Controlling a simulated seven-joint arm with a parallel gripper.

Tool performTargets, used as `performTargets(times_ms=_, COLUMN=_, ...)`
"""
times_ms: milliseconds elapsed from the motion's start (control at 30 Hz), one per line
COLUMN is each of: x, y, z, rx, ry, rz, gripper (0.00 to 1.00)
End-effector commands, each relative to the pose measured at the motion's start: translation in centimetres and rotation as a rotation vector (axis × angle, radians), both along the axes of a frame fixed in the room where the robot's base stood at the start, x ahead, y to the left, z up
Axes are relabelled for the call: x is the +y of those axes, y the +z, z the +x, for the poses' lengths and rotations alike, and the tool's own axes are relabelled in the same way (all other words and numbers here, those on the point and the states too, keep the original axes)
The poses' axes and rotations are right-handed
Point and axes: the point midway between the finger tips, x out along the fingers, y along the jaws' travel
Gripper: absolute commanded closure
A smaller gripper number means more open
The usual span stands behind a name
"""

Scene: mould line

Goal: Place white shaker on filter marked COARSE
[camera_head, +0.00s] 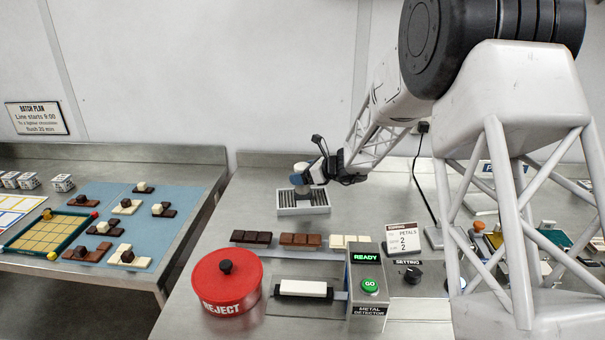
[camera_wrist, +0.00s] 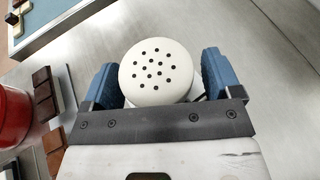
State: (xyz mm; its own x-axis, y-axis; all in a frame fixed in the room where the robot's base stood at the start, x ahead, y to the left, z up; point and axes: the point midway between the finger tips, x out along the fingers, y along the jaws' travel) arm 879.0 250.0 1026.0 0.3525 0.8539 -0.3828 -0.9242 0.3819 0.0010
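The white shaker (camera_wrist: 156,72) shows its domed top with several dark holes in the wrist view. In the head view its pale top (camera_head: 301,166) stands above a slotted metal tray (camera_head: 303,210). My gripper (camera_head: 308,176) has its blue fingers on either side of the shaker; the wrist view shows the fingers (camera_wrist: 160,82) close to it. I cannot tell whether they press on it. The shaker's lower part is partly hidden, and I cannot tell whether it rests on the tray. No marking that reads COARSE is legible in either view.
Chocolate bars (camera_head: 300,240) lie in front of the tray. A red REJECT pot (camera_head: 226,285) and a metal detector (camera_head: 368,285) stand nearer. A blue mat (camera_head: 178,230) with chocolates lies on the left bench. Items at the right, including a green one (camera_head: 556,238), are partly hidden behind my white frame.

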Motion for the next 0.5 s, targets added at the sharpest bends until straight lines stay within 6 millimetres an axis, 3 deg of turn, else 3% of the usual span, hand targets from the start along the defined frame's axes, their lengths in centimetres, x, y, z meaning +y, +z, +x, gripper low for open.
performTargets(times_ms=500, x=-0.77, y=0.63, z=-0.29, rx=0.001, ry=-0.001, rz=0.0, gripper=0.16)
